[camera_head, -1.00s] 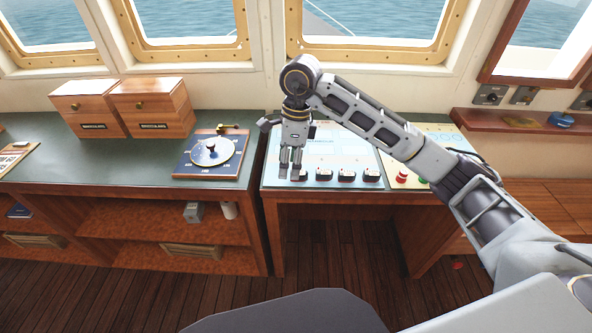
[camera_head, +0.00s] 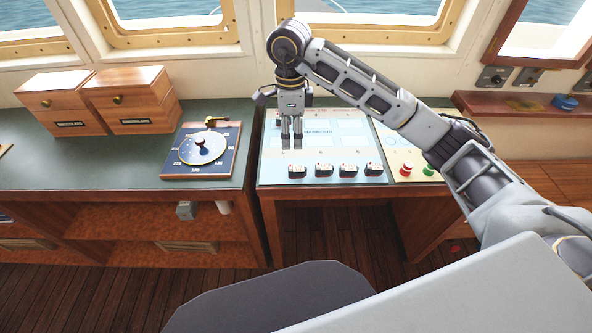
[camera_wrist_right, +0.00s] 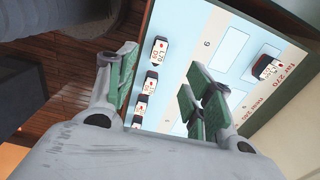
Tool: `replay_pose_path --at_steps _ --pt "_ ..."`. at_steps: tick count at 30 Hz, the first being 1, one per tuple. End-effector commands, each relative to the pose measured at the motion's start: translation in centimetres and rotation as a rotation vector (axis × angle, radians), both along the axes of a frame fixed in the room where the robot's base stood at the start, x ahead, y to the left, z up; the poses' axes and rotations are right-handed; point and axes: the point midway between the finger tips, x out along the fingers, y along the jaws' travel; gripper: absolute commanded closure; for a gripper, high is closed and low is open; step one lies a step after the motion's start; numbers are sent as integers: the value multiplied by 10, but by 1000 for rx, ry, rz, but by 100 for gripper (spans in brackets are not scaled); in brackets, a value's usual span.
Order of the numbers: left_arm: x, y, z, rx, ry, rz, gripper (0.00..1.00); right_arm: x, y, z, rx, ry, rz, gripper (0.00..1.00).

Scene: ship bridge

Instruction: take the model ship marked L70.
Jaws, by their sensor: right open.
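Several small black-and-white model ships stand in a row along the near edge of a pale chart board; the leftmost ship (camera_head: 297,171) is just below my right gripper in the head view. My right gripper (camera_head: 291,143) is open, points down, and appears empty above the left part of the board. The right wrist view shows its green finger pads apart. There, a ship (camera_wrist_right: 159,51) has a label that seems to read L70. Another ship (camera_wrist_right: 266,67) stands at the board's far side, its label too small to read surely. My left gripper is out of view.
A dial on a blue plate (camera_head: 180,166) lies left of the board. Two wooden drawer boxes (camera_head: 130,100) stand on the green counter farther left. Red and green buttons (camera_head: 406,169) are on the panel at right. Windows rise behind.

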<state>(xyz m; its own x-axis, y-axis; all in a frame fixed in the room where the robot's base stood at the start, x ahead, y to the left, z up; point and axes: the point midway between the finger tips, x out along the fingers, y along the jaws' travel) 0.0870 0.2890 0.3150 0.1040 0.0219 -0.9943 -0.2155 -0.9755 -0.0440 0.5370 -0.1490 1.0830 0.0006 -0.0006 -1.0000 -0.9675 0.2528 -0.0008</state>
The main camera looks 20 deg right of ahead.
Motion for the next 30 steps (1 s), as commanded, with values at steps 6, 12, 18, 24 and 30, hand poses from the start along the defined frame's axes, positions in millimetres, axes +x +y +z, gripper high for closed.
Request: replay_pose_path --at_steps 6,12,18,24,30 --pt "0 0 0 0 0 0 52 0 0 -3 1 1 1 48" --pt "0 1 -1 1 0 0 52 0 1 -15 1 2 1 48" --pt "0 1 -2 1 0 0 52 -1 1 -31 2 3 0 48" --pt "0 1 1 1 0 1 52 0 0 -53 1 2 0 48" --pt "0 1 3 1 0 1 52 0 1 -75 1 2 -1 48"
